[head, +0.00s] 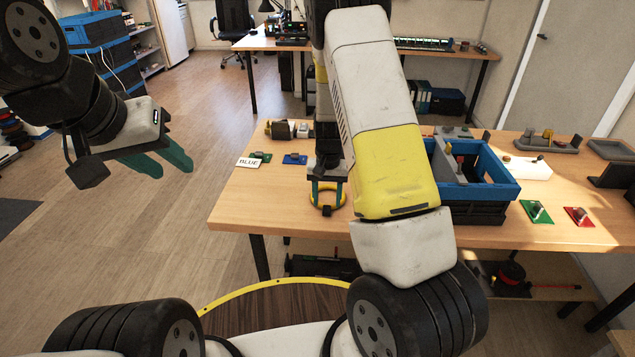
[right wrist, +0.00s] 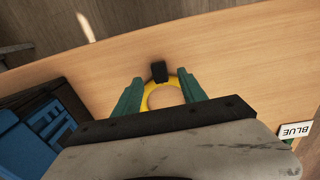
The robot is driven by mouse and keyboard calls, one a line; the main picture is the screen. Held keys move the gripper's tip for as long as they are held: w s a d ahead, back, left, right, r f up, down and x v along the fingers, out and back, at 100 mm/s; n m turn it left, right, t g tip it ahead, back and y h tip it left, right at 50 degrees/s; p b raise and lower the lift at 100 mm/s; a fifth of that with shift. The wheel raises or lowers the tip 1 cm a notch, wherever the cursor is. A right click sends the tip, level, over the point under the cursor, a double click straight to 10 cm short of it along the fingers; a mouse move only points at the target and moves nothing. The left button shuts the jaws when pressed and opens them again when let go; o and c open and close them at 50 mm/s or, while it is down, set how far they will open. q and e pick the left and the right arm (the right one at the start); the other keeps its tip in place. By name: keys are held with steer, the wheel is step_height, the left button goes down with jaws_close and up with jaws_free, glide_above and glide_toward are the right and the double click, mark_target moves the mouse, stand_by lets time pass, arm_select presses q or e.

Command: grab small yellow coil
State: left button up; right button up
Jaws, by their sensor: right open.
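The small yellow coil (head: 326,212) lies on the wooden table near its front edge, left of the blue crate. My right gripper (head: 327,203) is open right over it, with one teal finger on each side. In the right wrist view the coil (right wrist: 183,78) is a yellow ring with a dark block (right wrist: 159,71) at its far side. It lies between the open fingers (right wrist: 161,84), and its near part is hidden by the gripper body. I cannot tell whether the fingers touch it. My left gripper (head: 174,170) is open and empty, left of the table above the floor.
A blue crate (head: 495,190) stands right of my right arm. Green (head: 537,211) and red (head: 578,216) plates lie at the right.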

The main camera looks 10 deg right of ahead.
mark_target(326, 208)
steer(key=shift+f, duration=1.5)
jaws_close()
steer(key=shift+r, duration=0.1)
